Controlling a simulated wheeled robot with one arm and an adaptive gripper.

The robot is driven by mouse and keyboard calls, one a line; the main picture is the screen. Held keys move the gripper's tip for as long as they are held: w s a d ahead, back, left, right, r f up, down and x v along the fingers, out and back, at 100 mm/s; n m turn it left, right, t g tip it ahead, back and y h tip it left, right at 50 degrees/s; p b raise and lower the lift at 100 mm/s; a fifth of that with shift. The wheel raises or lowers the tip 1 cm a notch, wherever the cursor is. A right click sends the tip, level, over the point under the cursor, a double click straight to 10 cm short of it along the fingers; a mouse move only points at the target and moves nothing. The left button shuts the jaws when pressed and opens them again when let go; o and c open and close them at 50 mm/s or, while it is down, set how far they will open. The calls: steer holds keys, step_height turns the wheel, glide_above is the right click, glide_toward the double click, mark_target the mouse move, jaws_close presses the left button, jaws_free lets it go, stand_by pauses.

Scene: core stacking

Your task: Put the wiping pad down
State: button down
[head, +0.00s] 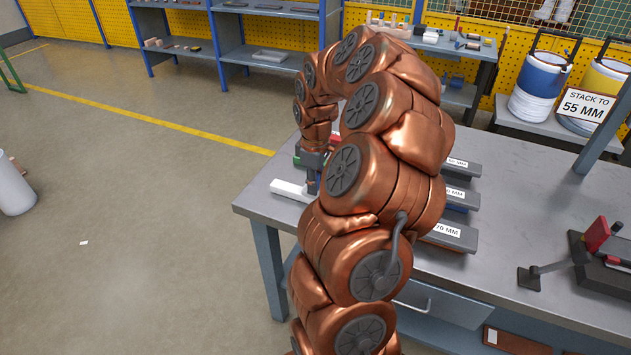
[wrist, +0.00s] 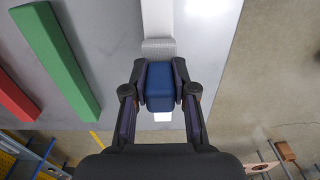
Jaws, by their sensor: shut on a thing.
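My gripper (wrist: 160,85) is shut on a blue block (wrist: 160,80), apparently the wiping pad, with a dark finger on each side of it. A grey textured piece (wrist: 158,46) shows just beyond the block, and I cannot tell if it belongs to the pad. A white bar (wrist: 157,18) runs beneath or behind the block in the wrist view. In the head view my gripper (head: 312,185) is at the white bar (head: 288,189) near the table's left edge. The pad itself is hard to make out there, and contact with the bar cannot be told.
A green bar (wrist: 58,58) and a red bar (wrist: 14,97) lie apart from the white one on the grey table (head: 262,207). Labelled dark blocks (head: 452,236) stand right of my arm. A fixture with a red part (head: 598,235) stands at the table's right.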

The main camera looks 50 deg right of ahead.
steer(key=shift+f, duration=0.15)
steer(key=c, duration=0.9)
jaws_free()
steer(key=shift+c, duration=0.2)
step_height(320, 180, up, 12)
steer(key=shift+f+b, duration=0.2)
steer(key=shift+b, duration=0.65)
steer(key=shift+r, duration=0.4)
steer(key=shift+a, duration=0.1)
